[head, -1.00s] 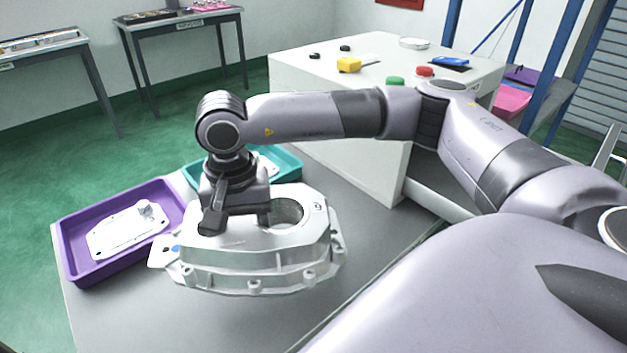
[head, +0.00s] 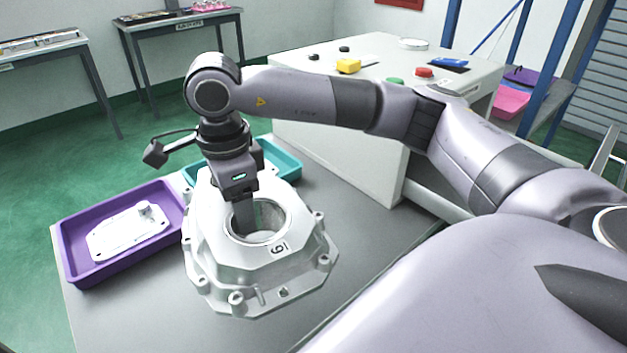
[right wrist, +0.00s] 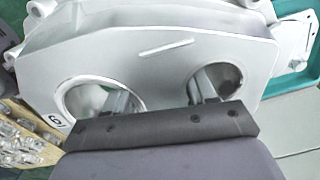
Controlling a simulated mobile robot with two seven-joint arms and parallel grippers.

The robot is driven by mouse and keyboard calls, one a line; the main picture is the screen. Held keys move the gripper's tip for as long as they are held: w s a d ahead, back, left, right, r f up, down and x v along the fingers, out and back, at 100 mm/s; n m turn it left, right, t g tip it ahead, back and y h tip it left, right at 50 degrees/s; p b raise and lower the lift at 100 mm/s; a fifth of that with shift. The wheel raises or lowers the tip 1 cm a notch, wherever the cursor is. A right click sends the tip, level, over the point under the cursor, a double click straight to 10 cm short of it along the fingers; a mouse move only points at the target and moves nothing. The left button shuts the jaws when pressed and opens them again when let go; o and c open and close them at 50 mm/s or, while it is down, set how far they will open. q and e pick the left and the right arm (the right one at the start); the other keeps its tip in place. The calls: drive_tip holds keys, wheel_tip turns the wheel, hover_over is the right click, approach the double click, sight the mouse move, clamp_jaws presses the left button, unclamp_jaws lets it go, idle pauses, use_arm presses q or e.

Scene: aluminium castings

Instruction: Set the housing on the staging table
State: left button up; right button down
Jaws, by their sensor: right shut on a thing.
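The housing (head: 205,258) is a large silver-white casting with round bores, a flange with bolt lugs and a "9" or "6" mark. My right gripper (head: 247,218) comes down onto it from above, one finger going into the large bore. In the right wrist view, the fingers (right wrist: 162,92) enter two bores of the housing (right wrist: 180,55) and grip the web between them. The housing is over the grey table (head: 130,315); I cannot tell whether it touches the top. My left gripper is not in view.
A purple tray (head: 72,240) with a white cover plate (head: 128,232) is left of the housing. A teal tray (head: 285,160) lies behind it, partly hidden. A white cabinet (head: 340,160) with coloured buttons stands behind. Two tables (head: 180,22) stand at the back left. Bare tabletop shows in front and right.

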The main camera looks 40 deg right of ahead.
drive_tip(key=m, duration=0.1)
drive_tip(key=r+m, duration=0.1)
drive_tip(key=m, duration=0.1)
drive_tip(key=shift+w+d+r+m, duration=0.1)
drive_tip(key=shift+w+r+m, duration=0.05)
drive_tip(key=shift+r+m, duration=0.15)
drive_tip(key=m, duration=0.2)
drive_tip(key=r+m, duration=0.1)
drive_tip(key=m, duration=0.1)
drive_tip(key=shift+d+r+m, duration=0.15)
drive_tip(key=shift+m, duration=0.15)
drive_tip(key=m, duration=0.1)
drive_tip(key=r+m, duration=0.1)
drive_tip(key=m, duration=0.2)
drive_tip(key=shift+w+d+r+m, duration=0.1)
drive_tip(key=shift+d+r+m, duration=0.1)
drive_tip(key=shift+d+m, duration=0.1)
drive_tip(key=m, duration=0.2)
drive_tip(key=shift+d+r+m, duration=0.1)
drive_tip(key=shift+r+m, duration=0.2)
drive_tip(key=shift+r, duration=0.05)
drive_tip(key=shift+f, duration=0.1)
drive_tip(key=shift+f+b, duration=0.5)
drive_tip(key=shift+f, duration=9.35)
drive_tip(key=shift+f, duration=0.1)
